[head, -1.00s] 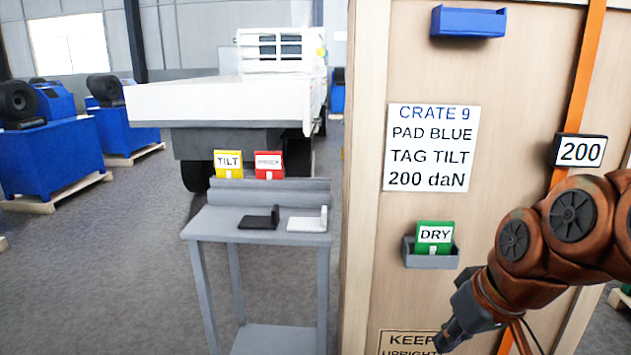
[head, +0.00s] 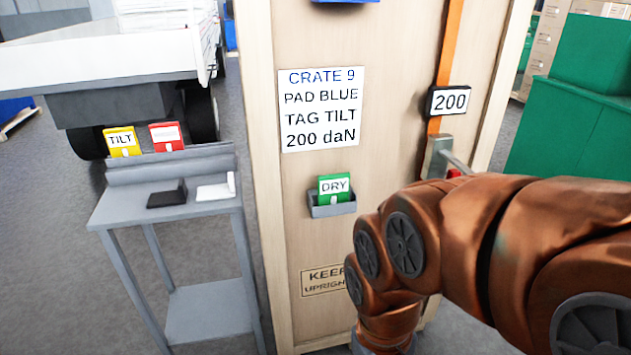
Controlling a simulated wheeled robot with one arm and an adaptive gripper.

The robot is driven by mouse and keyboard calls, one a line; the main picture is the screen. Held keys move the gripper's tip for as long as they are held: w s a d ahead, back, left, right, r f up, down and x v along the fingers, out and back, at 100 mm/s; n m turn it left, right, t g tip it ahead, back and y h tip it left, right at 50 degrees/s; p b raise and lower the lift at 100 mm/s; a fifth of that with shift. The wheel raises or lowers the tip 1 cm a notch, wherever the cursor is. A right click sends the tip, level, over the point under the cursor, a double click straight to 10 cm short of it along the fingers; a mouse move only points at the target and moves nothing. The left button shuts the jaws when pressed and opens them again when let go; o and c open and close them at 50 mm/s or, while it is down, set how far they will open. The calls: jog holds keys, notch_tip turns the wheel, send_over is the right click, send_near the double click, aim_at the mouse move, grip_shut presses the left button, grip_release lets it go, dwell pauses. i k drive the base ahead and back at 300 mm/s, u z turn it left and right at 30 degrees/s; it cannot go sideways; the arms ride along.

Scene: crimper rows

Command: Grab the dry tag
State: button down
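The green dry tag (head: 333,186) reads DRY and stands upright in a small grey holder (head: 331,208) on the front of the wooden crate (head: 300,238). Its lower part sits inside the holder. My copper-coloured arm comes in from the right, with its lower end below and right of the tag. My gripper is hidden at the bottom edge of the head view, so its fingers do not show.
A grey stand (head: 112,212) left of the crate holds a yellow TILT tag (head: 122,140), a red tag (head: 167,136), a black bracket (head: 167,195) and a white one (head: 216,189). A white sheet (head: 321,110) and a 200 sign (head: 450,101) are above the dry tag.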

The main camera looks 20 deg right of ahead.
aim_at(333, 188)
jog(key=u, duration=2.3)
jog(key=i, duration=1.3)
jog(key=z, duration=2.95)
